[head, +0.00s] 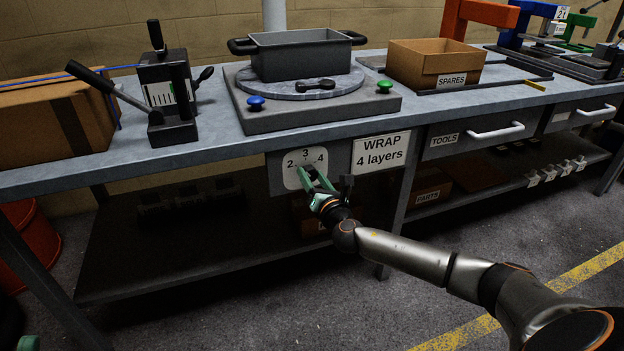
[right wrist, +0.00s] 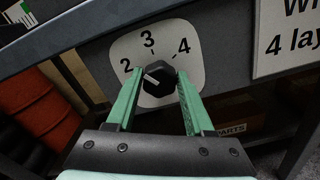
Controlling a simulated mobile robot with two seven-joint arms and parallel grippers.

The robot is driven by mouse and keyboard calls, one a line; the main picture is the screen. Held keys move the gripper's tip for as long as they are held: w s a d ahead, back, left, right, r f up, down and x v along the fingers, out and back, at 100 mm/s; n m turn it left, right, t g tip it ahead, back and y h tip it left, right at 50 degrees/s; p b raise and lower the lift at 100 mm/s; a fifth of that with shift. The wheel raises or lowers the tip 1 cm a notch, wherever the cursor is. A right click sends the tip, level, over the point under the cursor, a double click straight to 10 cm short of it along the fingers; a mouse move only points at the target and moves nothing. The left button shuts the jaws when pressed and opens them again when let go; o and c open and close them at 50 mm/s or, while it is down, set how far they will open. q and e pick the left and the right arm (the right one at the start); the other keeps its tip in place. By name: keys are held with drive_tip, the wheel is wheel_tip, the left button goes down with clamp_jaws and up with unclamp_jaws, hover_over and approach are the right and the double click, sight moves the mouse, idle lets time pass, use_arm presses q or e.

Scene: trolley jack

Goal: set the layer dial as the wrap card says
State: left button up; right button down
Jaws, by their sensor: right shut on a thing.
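The layer dial is a black knob (right wrist: 158,84) on a pale plate (head: 292,170) marked 2, 3 and 4, set in a grey panel under the bench's front edge. In the right wrist view, the knob's white pointer line slants up and left, roughly toward the 2. The wrap card (head: 381,152), right of the dial, reads "WRAP 4 layers". My right gripper (head: 311,172) is shut on the knob, with one green finger on each side in the right wrist view (right wrist: 160,74). A green piece of my left gripper (head: 28,343) shows at the bottom left corner; its jaws are hidden.
The bench top (head: 215,135) overhangs the dial panel. On it stand a turntable (head: 300,86) with a grey tray, a lever tool (head: 168,95) and a spares box (head: 435,65). A bench leg (head: 402,205) stands right of my right gripper. The floor in front is clear.

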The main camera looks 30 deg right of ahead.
drive_tip(key=m, duration=0.3)
drive_tip(key=m+b, duration=0.1)
drive_tip(key=m, duration=0.1)
drive_tip(key=shift+d+f+m, duration=0.1)
drive_tip(key=shift+f+m, duration=0.1)
drive_tip(key=shift+m, duration=0.2)
drive_tip(key=m, duration=0.4)
drive_tip(key=shift+b, duration=0.3)
drive_tip(key=m, duration=0.8)
drive_tip(key=shift+f+p, duration=0.1)
drive_tip(key=shift+p, duration=0.3)
drive_tip(key=shift+m, duration=0.7)
drive_tip(key=shift+c, duration=1.4)
unclamp_jaws()
